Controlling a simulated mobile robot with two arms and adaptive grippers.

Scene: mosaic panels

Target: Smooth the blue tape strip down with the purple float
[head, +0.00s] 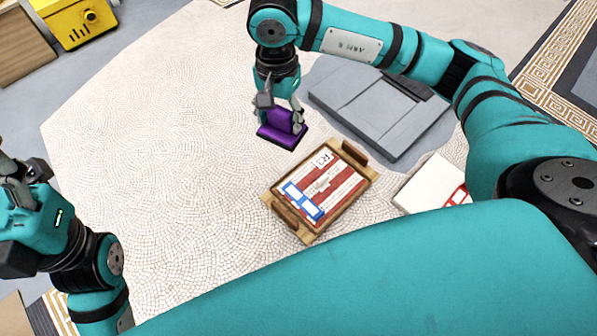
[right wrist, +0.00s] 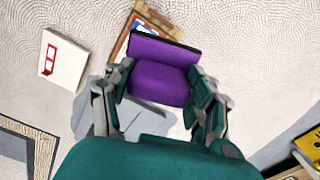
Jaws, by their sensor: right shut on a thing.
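The purple float (head: 283,128) is held in my right gripper (head: 281,108), above the pale mosaic floor and up-left of the wooden tray. In the right wrist view the float (right wrist: 160,80) fills the space between the fingers of my right gripper (right wrist: 162,95). The blue tape strip (head: 303,201) lies on the lower left part of a red and white striped panel (head: 335,186) inside the wooden tray (head: 358,152). The float is apart from the tape. My left gripper (head: 18,190) is at the left edge, and its fingers do not show clearly.
A grey slab (head: 375,115) lies behind the tray. A white box with a red mark (head: 428,182) is right of the tray, near my right arm. A yellow case (head: 75,20) stands at the top left. The mosaic floor left of the tray is clear.

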